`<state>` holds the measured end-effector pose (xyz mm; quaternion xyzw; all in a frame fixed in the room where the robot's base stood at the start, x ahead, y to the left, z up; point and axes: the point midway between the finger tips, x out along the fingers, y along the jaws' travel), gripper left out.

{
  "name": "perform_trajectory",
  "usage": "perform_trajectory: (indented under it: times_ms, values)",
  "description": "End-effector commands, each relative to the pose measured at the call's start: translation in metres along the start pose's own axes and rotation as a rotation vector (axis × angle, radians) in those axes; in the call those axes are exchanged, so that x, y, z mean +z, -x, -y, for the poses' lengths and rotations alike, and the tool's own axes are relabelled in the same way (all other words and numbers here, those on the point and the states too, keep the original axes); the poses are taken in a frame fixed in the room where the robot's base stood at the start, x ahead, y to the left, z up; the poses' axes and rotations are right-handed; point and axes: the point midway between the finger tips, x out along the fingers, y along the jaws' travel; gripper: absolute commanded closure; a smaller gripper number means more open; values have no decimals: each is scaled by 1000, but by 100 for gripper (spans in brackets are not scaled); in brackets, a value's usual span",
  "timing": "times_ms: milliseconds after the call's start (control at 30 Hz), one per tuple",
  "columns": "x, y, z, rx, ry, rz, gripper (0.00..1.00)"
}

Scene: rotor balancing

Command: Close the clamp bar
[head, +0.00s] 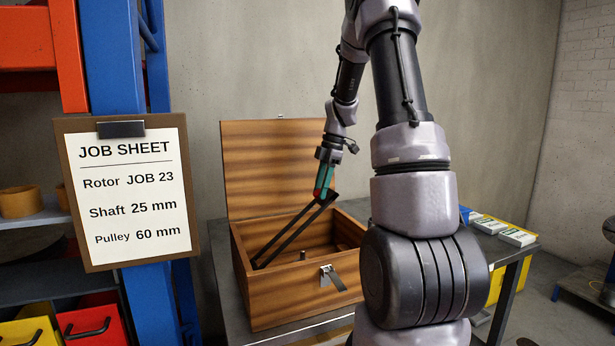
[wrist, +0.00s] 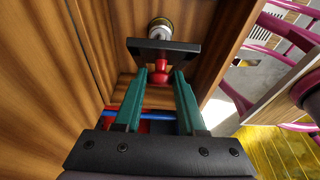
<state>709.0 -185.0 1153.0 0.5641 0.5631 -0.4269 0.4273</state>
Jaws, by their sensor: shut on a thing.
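The clamp bar (head: 283,231) is a dark frame of two long parallel strips. It slants up from the left end inside an open wooden box (head: 290,295) to my gripper (head: 323,182). In the wrist view, my gripper's teal fingers (wrist: 160,80) are shut on a small red grip (wrist: 161,70) at the bar's dark end plate (wrist: 190,49). A pale, round-ended part (wrist: 160,28) shows beyond the plate.
The box's lid (head: 265,165) stands open at the back, and a latch (head: 331,276) hangs open at its front. The box is on a dark table (head: 220,290). White packs (head: 517,237) lie on the right. A job sheet (head: 130,195) is at the left.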

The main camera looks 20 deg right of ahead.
Motion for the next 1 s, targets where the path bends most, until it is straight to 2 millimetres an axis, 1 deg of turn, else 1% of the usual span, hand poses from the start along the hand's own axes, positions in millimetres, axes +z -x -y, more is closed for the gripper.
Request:
perform_trajectory:
  times_ms: [33, 100, 300, 400, 533, 600, 700, 833, 1000]
  values:
    - [15, -9, -3, -1, -4, 3, 100]
    - [30, -21, -7, -1, -5, 4, 100]
    - [72, -58, -9, 0, -3, 5, 100]
    - [88, -76, -9, 0, -3, 5, 100]
    - [103, -95, -10, 1, -1, 6, 100]
    - [112, -104, -9, 2, -8, -24, 100]
    - [118, -114, -9, 3, -5, -64, 100]
    - [123, -124, -10, 3, -4, -98, 100]
    - [126, -129, -10, 4, -2, -119, 100]
